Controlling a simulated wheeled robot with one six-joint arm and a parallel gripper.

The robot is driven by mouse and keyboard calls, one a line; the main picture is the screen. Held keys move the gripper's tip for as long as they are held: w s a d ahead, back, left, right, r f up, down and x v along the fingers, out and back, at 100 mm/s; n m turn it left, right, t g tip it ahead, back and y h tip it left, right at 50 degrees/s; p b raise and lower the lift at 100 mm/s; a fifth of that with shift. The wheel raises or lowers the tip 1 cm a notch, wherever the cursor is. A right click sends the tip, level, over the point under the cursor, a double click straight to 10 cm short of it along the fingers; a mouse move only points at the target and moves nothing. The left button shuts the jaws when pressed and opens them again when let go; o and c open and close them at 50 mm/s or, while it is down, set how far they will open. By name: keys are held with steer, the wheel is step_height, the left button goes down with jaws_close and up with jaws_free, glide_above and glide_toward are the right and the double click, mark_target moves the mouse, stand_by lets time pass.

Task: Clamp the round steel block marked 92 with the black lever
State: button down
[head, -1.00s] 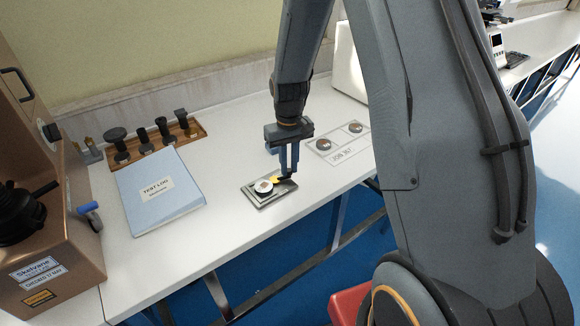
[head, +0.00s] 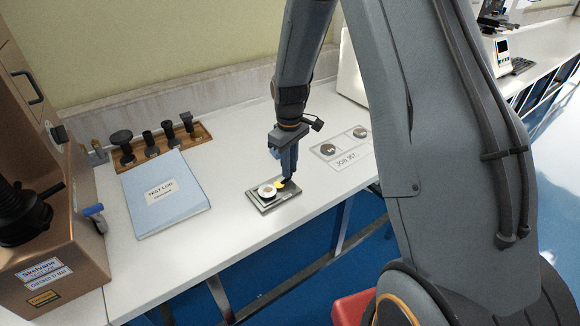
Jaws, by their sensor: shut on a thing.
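A round steel block (head: 266,191) lies on a small grey clamp fixture (head: 264,207) near the front of the white bench. Its marking is too small to read. A yellow part (head: 281,184) of the fixture touches or nearly touches the block's right side. My gripper (head: 287,178) points down at the fixture's right end and is shut on the black lever (head: 290,184). The lever is small and mostly hidden by the fingers. I cannot tell whether the yellow part presses on the block.
A white card (head: 341,147) with two round blocks lies to the right. A blue test log (head: 163,194) lies to the left, with a wooden rack (head: 158,146) of dark tools behind it. A brown tester (head: 55,230) stands at far left. The bench's front edge is close.

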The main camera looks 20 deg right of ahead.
steer(key=c, duration=1.7)
jaws_free()
steer(key=shift+o, duration=0.2)
steer(key=shift+r, duration=0.15)
step_height(320, 180, up, 8)
steer(key=shift+f+b, duration=0.2)
steer(key=shift+b, duration=0.65)
steer(key=s+r+m, duration=0.2)
steer(key=s+m, duration=0.4)
steer(key=s, duration=1.6)
steer(key=shift+a+m+t, duration=0.2)
steer(key=shift+m+t, duration=0.2)
